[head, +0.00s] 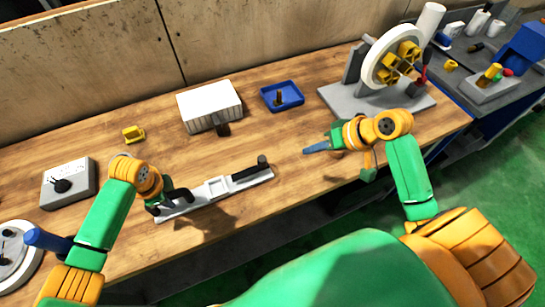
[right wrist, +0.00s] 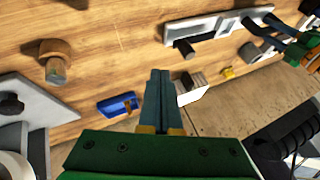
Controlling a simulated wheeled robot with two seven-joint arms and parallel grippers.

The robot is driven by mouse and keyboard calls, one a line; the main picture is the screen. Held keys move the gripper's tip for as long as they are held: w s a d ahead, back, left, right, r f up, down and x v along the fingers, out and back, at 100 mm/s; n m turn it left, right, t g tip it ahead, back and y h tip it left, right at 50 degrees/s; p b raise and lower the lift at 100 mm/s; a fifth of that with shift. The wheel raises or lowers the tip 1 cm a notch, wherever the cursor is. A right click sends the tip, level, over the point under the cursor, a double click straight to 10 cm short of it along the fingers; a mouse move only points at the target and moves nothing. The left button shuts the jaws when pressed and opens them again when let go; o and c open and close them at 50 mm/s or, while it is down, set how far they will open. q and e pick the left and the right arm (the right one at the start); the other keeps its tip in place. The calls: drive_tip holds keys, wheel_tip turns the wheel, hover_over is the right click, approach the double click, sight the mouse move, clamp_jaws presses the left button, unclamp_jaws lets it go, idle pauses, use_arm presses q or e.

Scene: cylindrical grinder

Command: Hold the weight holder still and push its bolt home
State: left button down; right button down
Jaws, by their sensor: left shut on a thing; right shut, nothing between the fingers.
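The weight holder is a long pale grey bar (head: 217,187) with a raised block near its middle. It lies slanted at the front of the wooden table. A black cylindrical piece, seemingly its bolt (head: 262,163), sticks out at its right end. The bar (right wrist: 215,27) and the black piece (right wrist: 184,48) also show in the right wrist view. My left gripper (head: 164,202) is shut on the holder's left end, and its fingers partly hide that end. My right gripper (head: 308,150) is shut and empty, to the right of the bolt and apart from it.
A white box (head: 208,103), a blue tray (head: 282,95) with a brown piece, and a yellow block (head: 133,133) stand behind the holder. The wheel on a grey base (head: 425,100) is at the right. A grey box with black knob (head: 70,183) is left. Table between bolt and right gripper is clear.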

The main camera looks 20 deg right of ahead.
sight(249, 169)
drive_tip(key=x, duration=0.8)
drive_tip(key=shift+w+a+f, duration=0.15)
drive_tip(key=shift+w+f, duration=0.05)
drive_tip(key=shift+f, duration=0.1)
drive_tip(key=a, duration=0.2)
drive_tip(key=w+a, duration=0.1)
drive_tip(key=shift+w+a+f, duration=0.1)
drive_tip(key=shift+a+f, duration=0.05)
drive_tip(key=shift+f, duration=0.15)
drive_tip(key=shift+w+a, duration=0.1)
drive_tip(key=shift+a, duration=0.3)
use_arm(q)
drive_tip(key=shift+d, duration=0.1)
use_arm(e)
drive_tip(key=shift+a, duration=2.6)
